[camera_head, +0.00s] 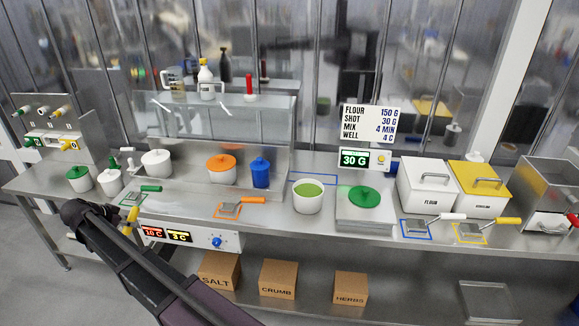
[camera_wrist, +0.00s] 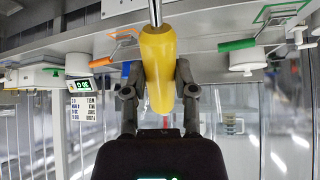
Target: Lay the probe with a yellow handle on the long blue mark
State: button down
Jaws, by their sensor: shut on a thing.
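The probe's yellow handle (camera_wrist: 158,65) is between the two fingers of my gripper (camera_wrist: 157,80) in the wrist view, and the gripper is shut on it. Its thin metal shaft (camera_wrist: 155,12) runs out of the top of that picture, so the tip is hidden. In the head view the yellow handle (camera_head: 133,213) shows small beside my dark arm, in front of the counter's left part. A blue outline (camera_head: 315,181) on the counter runs behind the white tub with green contents (camera_head: 307,198), which hides part of it. I cannot tell its full length.
A green-handled tool (camera_head: 150,188) and an orange-handled tool (camera_head: 240,201) lie on the counter. A blue-outlined square (camera_head: 415,237) holds a white-handled tool at the right. A scale with a green lid (camera_head: 365,197) stands right of the tub. Lidded pots and bins crowd the back.

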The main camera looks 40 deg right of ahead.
jog(key=shift+f+b, duration=0.6)
jog(key=shift+f, duration=0.35)
jog(key=shift+d, duration=0.1)
